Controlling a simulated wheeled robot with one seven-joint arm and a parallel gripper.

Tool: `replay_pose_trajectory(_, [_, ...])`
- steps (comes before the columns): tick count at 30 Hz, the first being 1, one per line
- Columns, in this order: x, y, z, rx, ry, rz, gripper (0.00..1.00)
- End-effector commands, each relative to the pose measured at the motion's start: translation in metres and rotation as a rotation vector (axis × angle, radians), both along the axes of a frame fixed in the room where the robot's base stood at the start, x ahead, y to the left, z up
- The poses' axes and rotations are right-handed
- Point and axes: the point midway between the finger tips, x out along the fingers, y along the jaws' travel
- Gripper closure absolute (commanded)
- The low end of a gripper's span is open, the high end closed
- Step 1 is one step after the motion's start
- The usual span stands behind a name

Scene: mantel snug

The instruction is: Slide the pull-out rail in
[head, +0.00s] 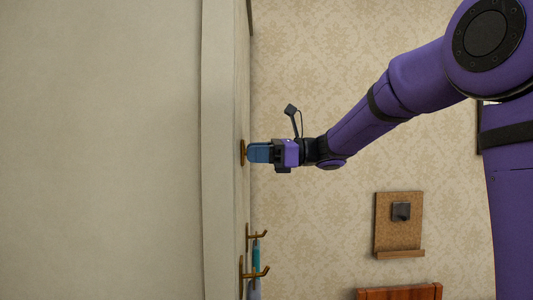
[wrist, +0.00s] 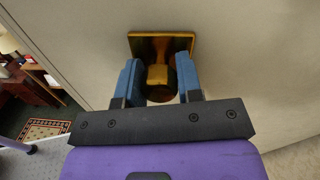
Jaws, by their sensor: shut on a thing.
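The pull-out rail shows as a brass fitting on the pale upright panel, with a square back plate (wrist: 160,42) and a stubby rounded end (wrist: 158,75). In the head view only a brass edge of it (head: 242,152) shows beside the panel. My gripper (head: 251,152) reaches the panel from the right. In the wrist view my gripper (wrist: 159,78) has one blue finger on each side of the rail's end and is shut on it. The rail's end sits close to its plate. The head view hides most of the rail behind the fingers.
Brass hooks (head: 258,272) stick out from the panel below, with a blue item (head: 256,255) hanging there. A cork board (head: 398,225) with a ledge is on the papered wall, above a wooden piece (head: 400,292). A rug (wrist: 45,129) and furniture show at left in the wrist view.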

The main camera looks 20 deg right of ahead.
Motion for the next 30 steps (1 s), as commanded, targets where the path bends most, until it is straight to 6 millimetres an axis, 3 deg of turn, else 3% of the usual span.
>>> replay_pose_trajectory(5, [0.0, 0.002, 0.001, 0.002, -0.003, 0.002, 1.0])
replay_pose_trajectory(6, [0.0, 0.002, 0.001, 0.002, -0.003, 0.003, 0.65])
replay_pose_trajectory(9, [0.0, 0.002, 0.001, 0.002, -0.002, 0.003, 0.42])
replay_pose_trajectory(20, [-0.001, -0.002, 0.001, 0.001, -0.001, 0.001, 0.41])
replay_pose_trajectory(30, [-0.014, -0.055, 0.0, 0.0, 0.0, -0.002, 0.41])
